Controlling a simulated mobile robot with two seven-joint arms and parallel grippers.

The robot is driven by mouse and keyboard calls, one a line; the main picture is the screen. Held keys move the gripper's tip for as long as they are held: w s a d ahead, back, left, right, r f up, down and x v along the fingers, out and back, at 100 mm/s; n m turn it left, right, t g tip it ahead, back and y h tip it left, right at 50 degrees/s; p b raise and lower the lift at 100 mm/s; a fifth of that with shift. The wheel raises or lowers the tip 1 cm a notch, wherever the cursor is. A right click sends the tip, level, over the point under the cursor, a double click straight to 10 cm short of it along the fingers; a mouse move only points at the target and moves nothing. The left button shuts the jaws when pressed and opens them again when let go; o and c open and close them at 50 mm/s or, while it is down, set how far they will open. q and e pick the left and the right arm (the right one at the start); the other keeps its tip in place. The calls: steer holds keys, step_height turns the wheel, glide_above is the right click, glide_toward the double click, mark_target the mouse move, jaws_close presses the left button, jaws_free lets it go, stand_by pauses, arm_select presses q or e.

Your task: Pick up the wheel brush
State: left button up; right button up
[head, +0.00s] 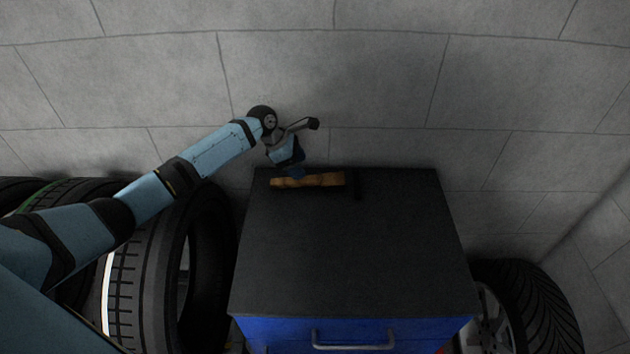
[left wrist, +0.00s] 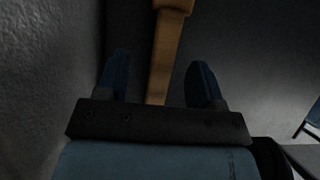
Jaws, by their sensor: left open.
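The wheel brush (head: 325,180) lies near the back edge of the black cabinet top (head: 345,245), its wooden handle pointing left and a dark part at its right end. My left gripper (head: 295,173) is over the left part of the handle. In the left wrist view its two blue fingers (left wrist: 160,78) stand open, one on each side of the wooden handle (left wrist: 165,55), with gaps on both sides. The brush's dark end is hard to make out against the cabinet. My right gripper is not in view.
The cabinet has a blue front with a grey handle (head: 352,346). Most of its top is clear. Large tyres (head: 150,265) stand at the left below my arm, and a wheel (head: 525,305) stands at the right. A grey block wall (head: 370,80) is behind.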

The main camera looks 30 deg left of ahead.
mark_target(308, 178)
arm_select(q)
steer(key=shift+s+p+x, duration=0.2)
steer(key=shift+x, duration=1.3)
steer(key=shift+s+p+x, duration=0.15)
steer(key=shift+s+x, duration=0.05)
steer(key=shift+x, duration=1.3)
steer(key=c, duration=1.1)
steer(key=shift+c, duration=0.2)
steer(key=shift+r, duration=0.1)
step_height(308, 178, up, 20)
steer(key=shift+b, duration=0.45)
